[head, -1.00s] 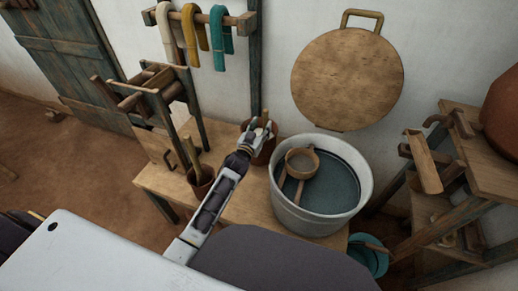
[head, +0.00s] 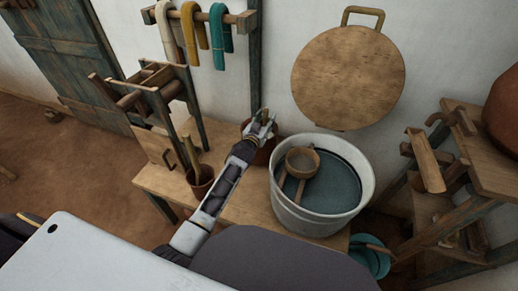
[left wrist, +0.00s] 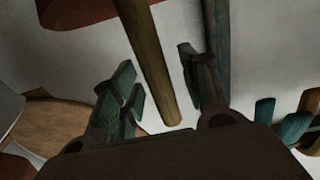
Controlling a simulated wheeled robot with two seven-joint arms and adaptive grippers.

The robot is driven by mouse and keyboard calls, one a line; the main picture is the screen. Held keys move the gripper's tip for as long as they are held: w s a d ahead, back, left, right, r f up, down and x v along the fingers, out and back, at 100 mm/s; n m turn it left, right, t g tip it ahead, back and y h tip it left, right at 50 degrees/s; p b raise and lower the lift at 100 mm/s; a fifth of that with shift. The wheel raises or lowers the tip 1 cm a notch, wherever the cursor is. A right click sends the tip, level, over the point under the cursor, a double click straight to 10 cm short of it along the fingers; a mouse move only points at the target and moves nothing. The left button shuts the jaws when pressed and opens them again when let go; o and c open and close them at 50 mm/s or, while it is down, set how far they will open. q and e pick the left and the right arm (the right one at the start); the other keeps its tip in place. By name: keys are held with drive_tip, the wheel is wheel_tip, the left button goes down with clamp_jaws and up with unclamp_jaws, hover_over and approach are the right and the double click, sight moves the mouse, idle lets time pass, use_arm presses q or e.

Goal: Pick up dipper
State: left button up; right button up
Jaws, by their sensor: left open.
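My left gripper (head: 262,124) is open over the brown clay pot (head: 261,155) beside the metal tub. In the left wrist view a wooden handle (left wrist: 150,65) runs between the open fingers (left wrist: 158,75), with a gap on each side. The handle's other end is out of that view, so I cannot tell whether it belongs to the dipper. A round wooden cup with a handle (head: 301,161), dipper-shaped, rests in the grey metal tub (head: 316,222), to the right of my left gripper. My right gripper does not show.
The tub and pots stand on a low wooden bench (head: 240,205). A smaller pot (head: 200,182) with sticks is at the left. A round wooden board (head: 347,80) hangs on the wall. A wooden shelf stand (head: 485,180) is at the right, a teal bucket (head: 368,262) below.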

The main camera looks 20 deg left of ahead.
sight(266, 109)
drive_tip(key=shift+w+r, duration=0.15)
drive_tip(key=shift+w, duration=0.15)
use_arm(q)
drive_tip(key=c, duration=1)
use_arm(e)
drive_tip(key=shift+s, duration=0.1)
use_arm(q)
drive_tip(key=shift+r, duration=0.15)
drive_tip(key=shift+r, duration=0.7)
wheel_tip(266, 109, up, 7)
drive_tip(key=shift+f+p, duration=0.1)
drive_tip(key=shift+p, duration=1)
drive_tip(key=shift+r, duration=0.8)
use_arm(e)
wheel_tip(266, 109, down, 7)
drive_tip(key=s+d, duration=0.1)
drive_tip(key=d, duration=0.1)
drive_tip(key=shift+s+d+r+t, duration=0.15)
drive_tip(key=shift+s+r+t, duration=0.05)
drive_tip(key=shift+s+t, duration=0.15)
